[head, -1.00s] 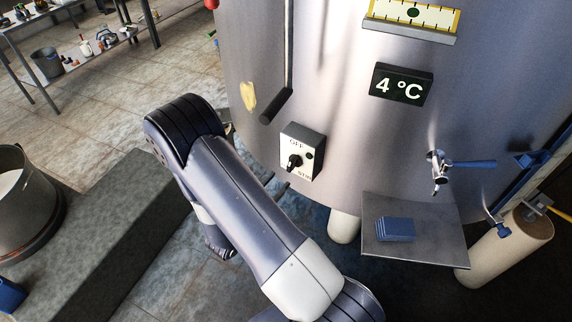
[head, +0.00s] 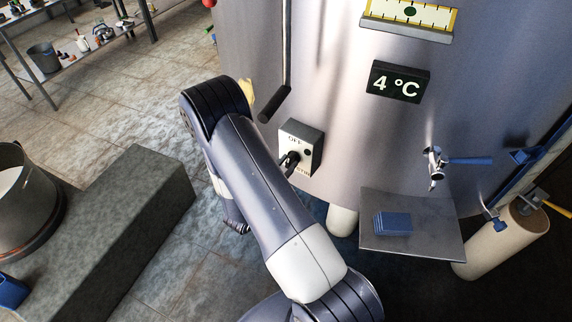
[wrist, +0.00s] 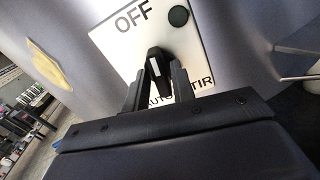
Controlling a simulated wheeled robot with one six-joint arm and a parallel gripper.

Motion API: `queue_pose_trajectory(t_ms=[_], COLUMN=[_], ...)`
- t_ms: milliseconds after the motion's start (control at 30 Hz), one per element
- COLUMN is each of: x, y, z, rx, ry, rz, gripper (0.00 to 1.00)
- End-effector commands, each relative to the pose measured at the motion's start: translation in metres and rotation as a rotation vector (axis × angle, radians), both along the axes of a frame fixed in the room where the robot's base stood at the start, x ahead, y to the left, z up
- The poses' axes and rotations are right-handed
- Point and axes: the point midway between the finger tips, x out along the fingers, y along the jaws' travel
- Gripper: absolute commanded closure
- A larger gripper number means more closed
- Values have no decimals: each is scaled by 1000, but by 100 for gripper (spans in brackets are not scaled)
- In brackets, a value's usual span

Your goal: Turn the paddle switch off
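The paddle switch is a black knob (wrist: 157,66) with a white mark, on a white plate (wrist: 122,42) lettered OFF at upper left, AUTO below and STIR at lower right. The plate is the face of a dark switch box (head: 313,153) on the steel tank. My gripper (wrist: 157,83) is open, its two black fingers on either side of the knob. The right finger looks close to it; I cannot tell whether either touches. In the head view, the fingers cover part of the plate's lower left.
A round dark button (wrist: 178,16) sits beside OFF. On the tank are a hanging dark-handled rod (head: 274,104), a 4 °C display (head: 398,82) and a tap (head: 434,160). A tray (head: 440,237) with a blue block stands at right. A stone block (head: 120,215) stands left.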

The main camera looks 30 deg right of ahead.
Motion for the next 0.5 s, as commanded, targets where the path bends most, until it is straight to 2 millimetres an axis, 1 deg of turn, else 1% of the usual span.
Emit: queue_pose_trajectory(t_ms=[33,267,300,500], x=[0,0,0,0], y=[0,0,0,0], z=[0,0,0,-1], rx=[0,0,0,-7], ry=[0,0,0,13], rz=[0,0,0,0], gripper=[80,99,100,100])
